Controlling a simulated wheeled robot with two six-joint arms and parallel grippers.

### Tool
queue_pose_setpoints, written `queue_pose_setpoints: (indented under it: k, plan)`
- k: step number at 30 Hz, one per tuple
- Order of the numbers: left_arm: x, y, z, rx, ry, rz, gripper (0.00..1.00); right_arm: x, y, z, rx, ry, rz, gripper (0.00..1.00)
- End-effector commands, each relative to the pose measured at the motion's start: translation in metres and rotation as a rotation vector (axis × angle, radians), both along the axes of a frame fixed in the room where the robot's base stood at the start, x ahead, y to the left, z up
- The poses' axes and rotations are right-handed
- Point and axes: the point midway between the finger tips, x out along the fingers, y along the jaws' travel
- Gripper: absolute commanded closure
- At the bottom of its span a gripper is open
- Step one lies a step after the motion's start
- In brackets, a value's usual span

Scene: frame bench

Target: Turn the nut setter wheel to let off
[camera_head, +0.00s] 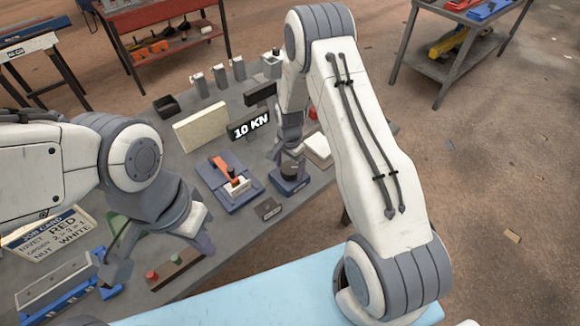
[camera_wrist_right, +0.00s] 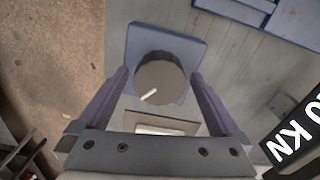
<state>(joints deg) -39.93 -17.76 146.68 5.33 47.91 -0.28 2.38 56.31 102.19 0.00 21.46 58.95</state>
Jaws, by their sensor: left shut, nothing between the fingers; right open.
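The nut setter wheel (camera_wrist_right: 160,82) is a dark round knob with a white pointer mark, on a square blue base (camera_wrist_right: 185,47). In the head view the dark knob (camera_head: 291,170) stands on the bench, right of a blue fixture with an orange lever. My right gripper (camera_wrist_right: 160,73) is open, with one finger on each side of the knob in the wrist view. Whether the fingers touch it cannot be told. In the head view my right arm partly hides the area. My left gripper (camera_head: 118,275) is shut and empty at the bench's near left.
A "10 KN" sign (camera_head: 248,125) and a cream block (camera_head: 200,127) stand behind the wheel. The orange-lever fixture (camera_head: 228,183) is beside it. A job card (camera_head: 45,240), a blue-based rack (camera_head: 60,290) and a button box (camera_head: 175,268) are near my left gripper.

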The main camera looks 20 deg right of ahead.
Motion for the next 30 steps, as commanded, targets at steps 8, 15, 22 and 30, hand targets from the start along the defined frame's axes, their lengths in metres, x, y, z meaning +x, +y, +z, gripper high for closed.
queue_pose_setpoints:
  k: [8,15,22,30]
  plan:
    - [0.000,0.000,0.000,0.000,0.000,0.000,1.00,0.000,0.000,0.000,0.000,0.000,0.000,0.83]
    - [0.000,0.000,-0.002,0.000,0.000,0.000,1.00,0.000,0.000,0.000,0.000,0.000,0.018,0.83]
    - [0.000,0.000,-0.009,0.000,0.000,0.001,1.00,0.000,0.000,-0.001,0.000,0.000,0.118,0.83]
    - [0.000,0.000,-0.023,0.000,0.000,0.004,1.00,0.001,0.000,-0.001,-0.001,-0.001,0.345,0.83]
